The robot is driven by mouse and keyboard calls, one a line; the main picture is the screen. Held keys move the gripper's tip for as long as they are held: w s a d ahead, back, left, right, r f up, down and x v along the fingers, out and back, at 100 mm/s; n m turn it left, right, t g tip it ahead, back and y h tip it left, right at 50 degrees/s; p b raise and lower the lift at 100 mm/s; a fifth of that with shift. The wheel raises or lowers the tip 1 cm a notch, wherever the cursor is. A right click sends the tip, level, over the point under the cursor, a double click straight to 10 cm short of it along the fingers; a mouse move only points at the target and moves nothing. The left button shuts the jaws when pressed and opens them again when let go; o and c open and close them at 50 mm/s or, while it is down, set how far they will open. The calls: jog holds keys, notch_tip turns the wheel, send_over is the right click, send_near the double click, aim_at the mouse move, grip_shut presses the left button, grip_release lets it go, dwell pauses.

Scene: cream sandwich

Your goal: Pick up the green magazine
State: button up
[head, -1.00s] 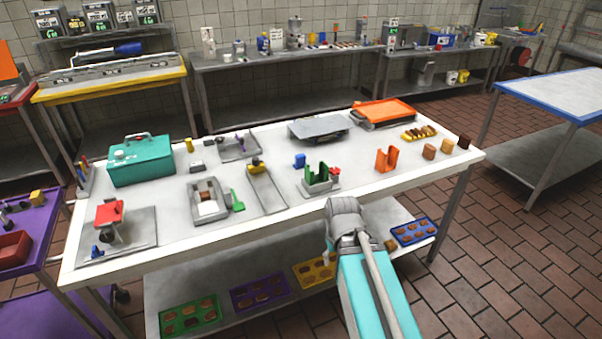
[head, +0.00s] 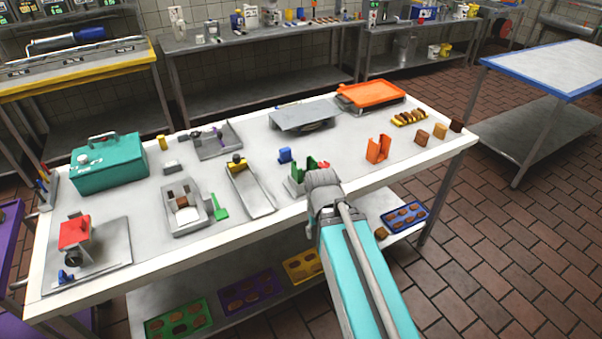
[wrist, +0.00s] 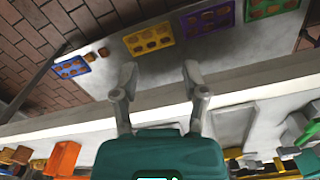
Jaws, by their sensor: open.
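The green magazine (head: 298,174) is an upright U-shaped piece in a grey holder near the front edge of the white table (head: 340,190). Its right part is hidden behind the grey end of my arm in the head view. I cannot make it out in the wrist view, where my teal gripper body covers the lower middle. My gripper (wrist: 160,82) is open and empty, with two grey fingers apart over the table's front edge. Its fingers do not show in the head view.
A grey chute (head: 250,190) and a device with a green handle (head: 219,207) lie to the left. Coloured trays, including a blue one (head: 405,216), sit on the shelf below.

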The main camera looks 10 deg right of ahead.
jog(key=shift+d, duration=0.4)
jog(key=o, duration=0.4)
jog(key=shift+w, duration=0.1)
jog(key=shift+o, duration=1)
jog(key=shift+w+m, duration=0.2)
jog(key=shift+m, duration=0.1)
jog(key=w+a+r+m+h+b, duration=0.1)
jog(key=w+a+m+h+b, duration=0.2)
jog(key=w+m+h, duration=0.7)
jog(key=w+a+r+m+t+h+b, duration=0.1)
jog(key=w+a+r+m+t+h, duration=0.2)
jog(key=w+a+r, duration=0.3)
jog(key=w+a+m+t, duration=0.1)
jog(key=w+a, duration=0.3)
jog(key=w, duration=0.2)
jog(key=shift+w, duration=0.15)
jog(key=shift+b, duration=0.3)
